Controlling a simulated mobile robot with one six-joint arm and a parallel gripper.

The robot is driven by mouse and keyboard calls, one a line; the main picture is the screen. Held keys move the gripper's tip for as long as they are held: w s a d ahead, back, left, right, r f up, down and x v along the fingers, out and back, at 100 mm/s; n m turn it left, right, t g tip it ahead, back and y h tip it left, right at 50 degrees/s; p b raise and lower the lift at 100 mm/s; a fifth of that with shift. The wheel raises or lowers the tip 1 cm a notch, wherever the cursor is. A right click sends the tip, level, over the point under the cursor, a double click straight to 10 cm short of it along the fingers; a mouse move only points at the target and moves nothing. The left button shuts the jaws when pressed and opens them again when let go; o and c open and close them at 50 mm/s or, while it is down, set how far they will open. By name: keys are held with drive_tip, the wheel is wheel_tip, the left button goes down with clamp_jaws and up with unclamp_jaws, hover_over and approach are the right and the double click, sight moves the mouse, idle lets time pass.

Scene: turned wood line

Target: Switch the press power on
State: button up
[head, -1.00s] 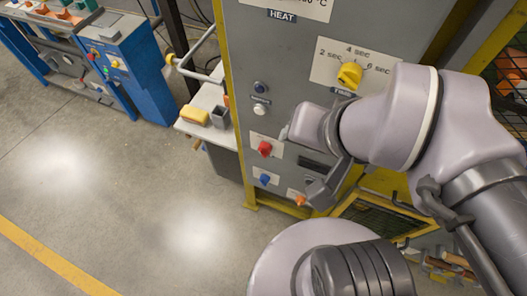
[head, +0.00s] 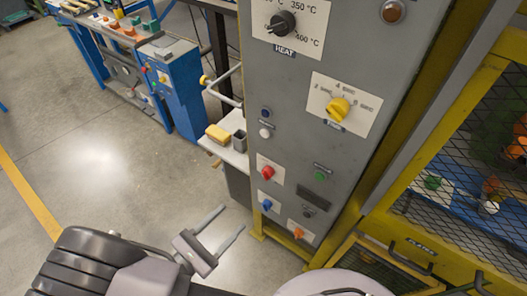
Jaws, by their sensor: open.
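The grey press panel (head: 330,65) stands in the middle to right of the head view. It bears a black HEAT dial (head: 282,23), a yellow timer knob (head: 338,108), a red knob (head: 267,172), a blue knob (head: 267,204) and an orange knob (head: 299,233). A green button (head: 320,175) and a dark round control (head: 309,210) sit right of the red and blue knobs. I cannot read which control is the power. My gripper (head: 232,218) is open and empty, low and left of the panel, apart from it.
A small side table (head: 233,157) with a yellow block (head: 218,133) and a grey cup (head: 240,141) stands left of the panel. A yellow-framed mesh guard (head: 440,170) is at right. A blue machine (head: 172,85) stands behind. The floor at left is clear.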

drive_tip(key=f+n+t+y, duration=0.1)
drive_tip(key=b, duration=0.4)
approach(264, 177)
drive_tip(key=x, duration=0.9)
drive_tip(key=shift+w+d+f, duration=0.1)
drive_tip(key=shift+w, duration=0.05)
clamp_jaws()
